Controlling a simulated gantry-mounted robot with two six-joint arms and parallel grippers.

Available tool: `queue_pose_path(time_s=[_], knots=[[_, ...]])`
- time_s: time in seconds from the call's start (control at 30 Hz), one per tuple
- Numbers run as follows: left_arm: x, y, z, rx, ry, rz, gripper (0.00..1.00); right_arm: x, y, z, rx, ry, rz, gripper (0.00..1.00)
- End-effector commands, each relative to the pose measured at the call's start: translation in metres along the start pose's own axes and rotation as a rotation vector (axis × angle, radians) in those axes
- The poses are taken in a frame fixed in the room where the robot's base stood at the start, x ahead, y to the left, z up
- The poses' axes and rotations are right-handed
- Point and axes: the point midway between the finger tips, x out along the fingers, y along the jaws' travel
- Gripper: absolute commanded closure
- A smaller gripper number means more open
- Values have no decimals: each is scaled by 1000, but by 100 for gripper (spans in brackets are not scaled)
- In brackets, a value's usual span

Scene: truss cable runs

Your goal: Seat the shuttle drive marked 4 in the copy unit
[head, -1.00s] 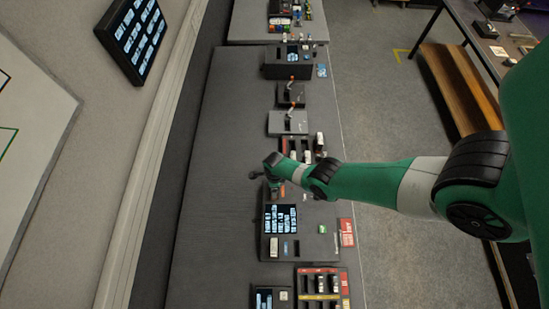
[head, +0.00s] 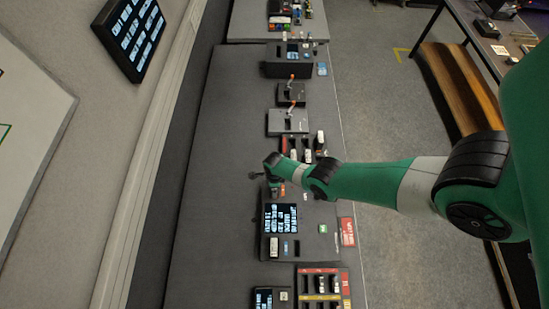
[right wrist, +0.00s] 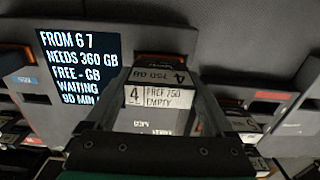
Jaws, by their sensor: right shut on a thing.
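The shuttle drive marked 4 (right wrist: 158,97) is between the fingers of my right gripper (right wrist: 155,118) in the right wrist view. Its pale label reads "FREE 750 EMPTY", and a dark face above reads "750 GB". Its far end is close to an orange-edged opening (right wrist: 168,60) in a grey panel; I cannot tell whether it has entered. The copy unit (head: 290,248) is a dark console with a lit screen in the head view. My right gripper (head: 275,186) is at the console's far end, and the drive is hard to make out there. My left gripper is not in view.
The screen (right wrist: 80,65) reads "FROM 67", "NEEDS 360 GB", "WAITING". A drive rack (head: 320,285) stands at the near end, with more drives (head: 320,140) beyond my arm. Grey boxes with orange levers (head: 288,121) stand farther back. The bench's left side is clear.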

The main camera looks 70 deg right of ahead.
Motion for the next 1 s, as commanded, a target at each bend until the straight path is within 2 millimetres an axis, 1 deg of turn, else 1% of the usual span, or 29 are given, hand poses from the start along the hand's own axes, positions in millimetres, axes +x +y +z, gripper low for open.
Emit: queue_pose_path(time_s=[0.07,0.43,0.47,0.5,1.0], knots=[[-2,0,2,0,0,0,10,2,0,0,0,-1,-1,92],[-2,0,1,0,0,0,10,2,0,0,0,-1,-1,92],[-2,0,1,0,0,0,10,2,0,0,0,-1,-1,7],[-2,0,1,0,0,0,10,2,0,0,0,-1,-1,0],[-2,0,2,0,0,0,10,2,0,0,0,0,0,0]])
